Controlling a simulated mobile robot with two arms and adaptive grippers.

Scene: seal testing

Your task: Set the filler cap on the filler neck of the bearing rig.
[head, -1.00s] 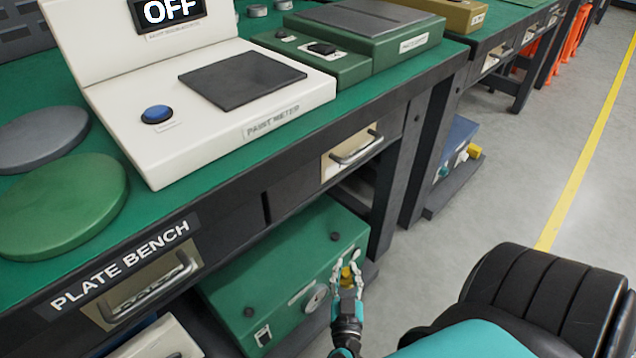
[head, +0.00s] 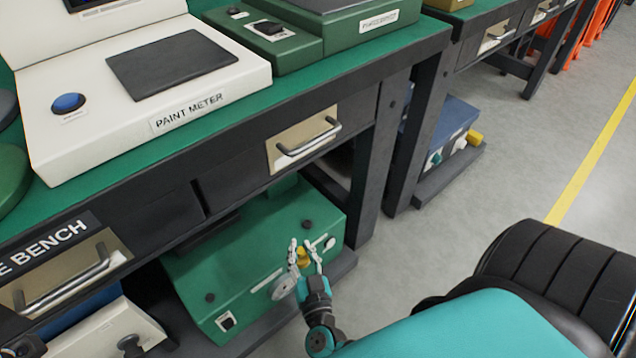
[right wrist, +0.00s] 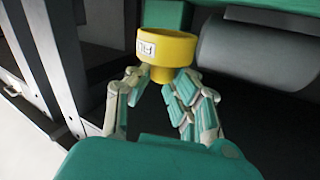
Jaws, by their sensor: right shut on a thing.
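The yellow filler cap (head: 303,257) is between the fingers of my right gripper (head: 303,247) in the head view, in front of a green box-shaped unit (head: 235,262) on the low shelf. In the right wrist view, the cap (right wrist: 167,48) has a wide round top with a small white label and a narrower stem. My right gripper (right wrist: 160,78) is shut on that stem, and the cap looks nearly upright. I cannot clearly make out the filler neck or tell whether the green unit is the bearing rig. My left gripper is not in view.
The bench drawer (head: 303,138) and bench top overhang the green unit. A bench leg (head: 372,165) stands to its right. A dark grey cylinder (right wrist: 258,50) lies close right of the cap in the wrist view. A blue unit (head: 450,125) sits farther right; floor beyond is clear.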

